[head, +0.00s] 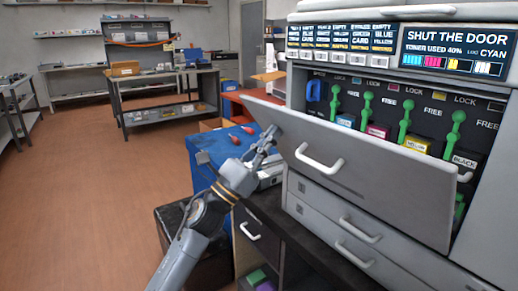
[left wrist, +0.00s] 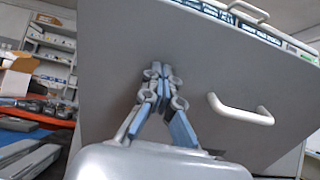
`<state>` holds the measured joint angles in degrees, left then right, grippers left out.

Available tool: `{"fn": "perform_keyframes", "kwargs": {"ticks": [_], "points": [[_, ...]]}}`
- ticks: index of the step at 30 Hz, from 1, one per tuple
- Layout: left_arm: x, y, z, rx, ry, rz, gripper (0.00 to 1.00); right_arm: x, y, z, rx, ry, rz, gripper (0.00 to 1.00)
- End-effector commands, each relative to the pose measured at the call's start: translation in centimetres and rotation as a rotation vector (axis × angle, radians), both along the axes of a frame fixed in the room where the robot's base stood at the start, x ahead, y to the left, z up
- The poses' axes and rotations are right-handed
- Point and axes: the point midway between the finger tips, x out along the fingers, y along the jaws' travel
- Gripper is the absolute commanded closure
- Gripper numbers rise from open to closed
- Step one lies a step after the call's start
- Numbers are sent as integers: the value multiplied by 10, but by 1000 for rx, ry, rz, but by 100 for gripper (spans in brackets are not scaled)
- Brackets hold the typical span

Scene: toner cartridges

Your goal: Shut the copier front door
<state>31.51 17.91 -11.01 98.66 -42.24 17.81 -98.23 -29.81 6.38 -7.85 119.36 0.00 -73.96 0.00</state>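The copier front door (head: 385,162) is a grey panel tilted outward, partly open, with a pale handle (head: 319,158) on its outer face. Above it the display (head: 457,52) reads "SHUT THE DOOR". My left gripper (head: 272,134) is at the door's left edge, outside it. In the left wrist view its fingertips (left wrist: 158,73) come together with nothing between them, in front of the door's outer face (left wrist: 210,65), left of the handle (left wrist: 240,110). I cannot tell whether they touch the door. My right gripper is not in view.
Behind the door, green levers (head: 405,118) stand over several cartridges, the black one (head: 465,160) at right. Drawers (head: 345,222) lie below the door. A blue-covered surface (head: 217,146) with red items stands left of the copier. The floor (head: 90,190) at left is clear.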

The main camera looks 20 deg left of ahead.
Motion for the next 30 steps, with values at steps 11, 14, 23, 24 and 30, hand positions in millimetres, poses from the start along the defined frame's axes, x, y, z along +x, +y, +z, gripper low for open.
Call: {"fn": "perform_keyframes", "kwargs": {"ticks": [11,14,23,24,30], "points": [[5,-5,8,0,-2,0,100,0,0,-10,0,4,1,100],[11,-9,12,-1,-3,-2,100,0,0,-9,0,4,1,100],[47,-37,37,-1,-2,0,100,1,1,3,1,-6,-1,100],[48,-38,38,-1,-1,0,100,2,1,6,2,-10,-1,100],[49,-39,38,1,0,-1,100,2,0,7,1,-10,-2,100]]}}
